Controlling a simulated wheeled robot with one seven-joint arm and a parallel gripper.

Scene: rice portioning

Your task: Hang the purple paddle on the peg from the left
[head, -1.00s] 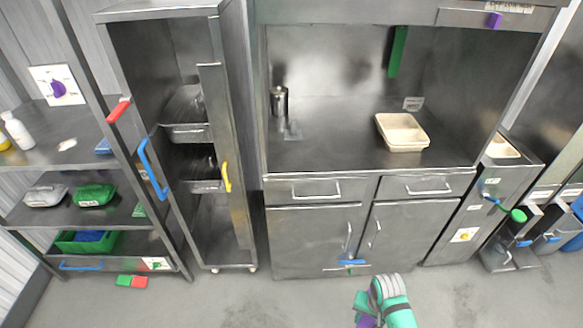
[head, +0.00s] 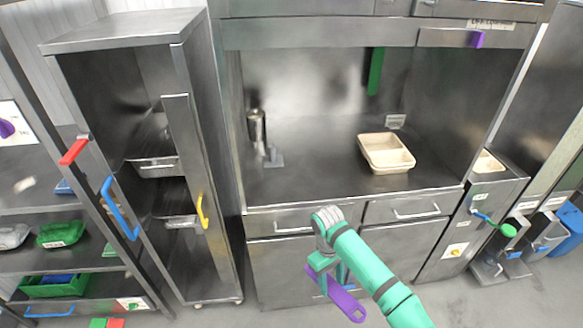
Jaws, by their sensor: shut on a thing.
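My gripper (head: 329,269), at the end of my teal arm, is shut on the purple paddle (head: 345,301). It holds the paddle tilted in front of the counter's lower cabinets, clear of the floor. The paddle's lower right end has a small hole. The gripper hides part of its other end. No peg can be clearly made out. A small purple piece (head: 478,39) sticks out at the upper right of the counter frame. A long green strip (head: 376,71) hangs near the counter's back wall.
A beige divided tray (head: 386,141) and a metal canister (head: 256,126) stand on the steel counter (head: 315,175). An open tall cabinet with a blue handle (head: 120,208) and a yellow handle (head: 203,210) stands left. Shelves with green containers (head: 60,233) are far left.

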